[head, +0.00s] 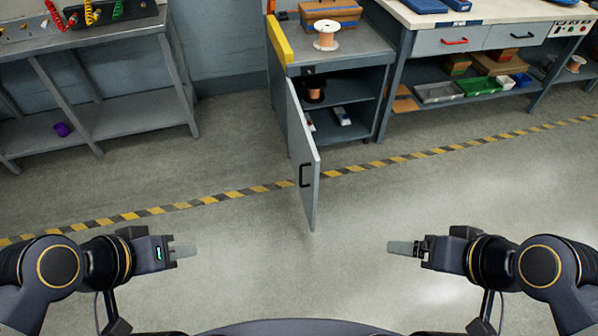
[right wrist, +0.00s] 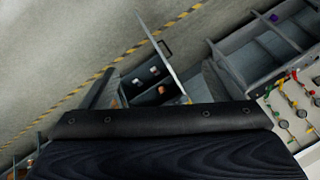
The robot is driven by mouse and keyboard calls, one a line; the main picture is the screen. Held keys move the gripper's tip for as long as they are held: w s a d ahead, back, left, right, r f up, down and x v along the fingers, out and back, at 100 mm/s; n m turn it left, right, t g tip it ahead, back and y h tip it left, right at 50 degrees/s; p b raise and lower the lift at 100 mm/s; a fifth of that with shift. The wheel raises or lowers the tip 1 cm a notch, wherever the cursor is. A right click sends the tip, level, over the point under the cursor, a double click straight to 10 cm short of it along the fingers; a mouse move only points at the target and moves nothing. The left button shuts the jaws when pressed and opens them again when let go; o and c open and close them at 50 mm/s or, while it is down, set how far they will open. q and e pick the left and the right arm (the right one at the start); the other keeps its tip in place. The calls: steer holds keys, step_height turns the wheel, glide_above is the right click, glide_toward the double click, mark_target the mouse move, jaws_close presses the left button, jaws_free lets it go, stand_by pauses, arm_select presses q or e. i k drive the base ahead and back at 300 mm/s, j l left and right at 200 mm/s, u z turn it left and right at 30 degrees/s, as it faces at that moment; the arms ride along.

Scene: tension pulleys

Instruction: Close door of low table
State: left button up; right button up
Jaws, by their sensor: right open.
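The low table (head: 339,59) is a grey cabinet with an open front, at the upper middle of the head view. Its grey door (head: 309,165) stands wide open, swung out toward me from the left side of the opening. A black handle (head: 305,175) is on the door. The door (right wrist: 158,45) and the table's shelves also show in the right wrist view. My left gripper (head: 184,251) is in front and left of the door, apart from it, seen edge-on, so its jaw opening is unclear. My right gripper (head: 401,247) is open and empty, right of the door and apart from it.
A white spool (head: 326,36) and a cardboard box (head: 330,12) are on the low table. A workbench with drawers (head: 480,39) stands to the right, a grey bench (head: 110,115) to the left. The floor around the door is clear, with a yellow-black stripe (head: 420,155).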

mark_target(305, 158)
steer(key=i+u, duration=0.45)
steer(key=i+l+u, duration=0.25)
steer(key=i+u, duration=0.25)
steer(key=k, duration=0.1)
